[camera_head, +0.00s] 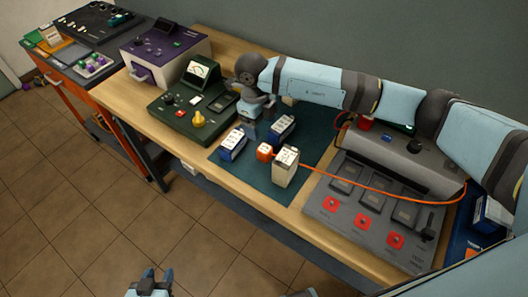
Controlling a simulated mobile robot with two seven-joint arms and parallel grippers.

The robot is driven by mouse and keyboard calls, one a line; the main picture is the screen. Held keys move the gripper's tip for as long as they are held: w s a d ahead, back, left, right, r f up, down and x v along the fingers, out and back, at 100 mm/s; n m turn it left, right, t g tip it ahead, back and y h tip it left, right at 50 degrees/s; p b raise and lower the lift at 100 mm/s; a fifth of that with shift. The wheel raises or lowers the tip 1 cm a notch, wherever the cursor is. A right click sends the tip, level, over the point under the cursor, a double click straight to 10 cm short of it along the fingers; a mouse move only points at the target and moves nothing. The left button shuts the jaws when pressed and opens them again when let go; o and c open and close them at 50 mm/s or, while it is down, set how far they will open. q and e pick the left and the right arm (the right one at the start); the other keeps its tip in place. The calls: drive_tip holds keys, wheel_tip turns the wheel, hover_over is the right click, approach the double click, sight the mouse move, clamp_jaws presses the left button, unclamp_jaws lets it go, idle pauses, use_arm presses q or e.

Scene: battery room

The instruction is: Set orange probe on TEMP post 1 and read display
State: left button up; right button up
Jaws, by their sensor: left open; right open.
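An orange block (265,152), which looks like the orange probe, is on the dark green mat beside a cream upright block (286,167). A thin orange cable (350,181) runs from this area to the grey device (395,160) at the right. I cannot make out which part is TEMP post 1, and no display reading is legible. My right gripper (258,123) is open and points down over the mat's back left, behind the orange block and close to two blue-and-white blocks (233,144) (281,127). My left gripper (150,285) is open over the floor, away from the table.
A green instrument (190,112) with a dial meter stands left of the mat. A purple-and-white box (163,52) is behind it. A grey panel (375,208) with red squares lies at right. An orange cart (78,95) stands at far left. The front floor is clear.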

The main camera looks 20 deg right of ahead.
hover_over(264, 148)
drive_tip(key=f, duration=0.4)
drive_tip(key=shift+w+a+f+p, duration=0.2)
drive_tip(key=shift+a+f+p, duration=0.05)
drive_tip(key=shift+f+p, duration=0.1)
drive_tip(key=shift+s+d+f+p, duration=0.15)
drive_tip(key=shift+f+p, duration=0.2)
drive_tip(key=shift+f, duration=1.2)
drive_tip(key=shift+s+d+f+p, duration=0.15)
drive_tip(key=shift+f+p, duration=0.2)
drive_tip(key=shift+f, duration=1.15)
drive_tip(key=c, duration=1.1)
wheel_tip(264, 148, up, 20)
drive_tip(key=b, duration=0.2)
drive_tip(key=shift+b, duration=0.35)
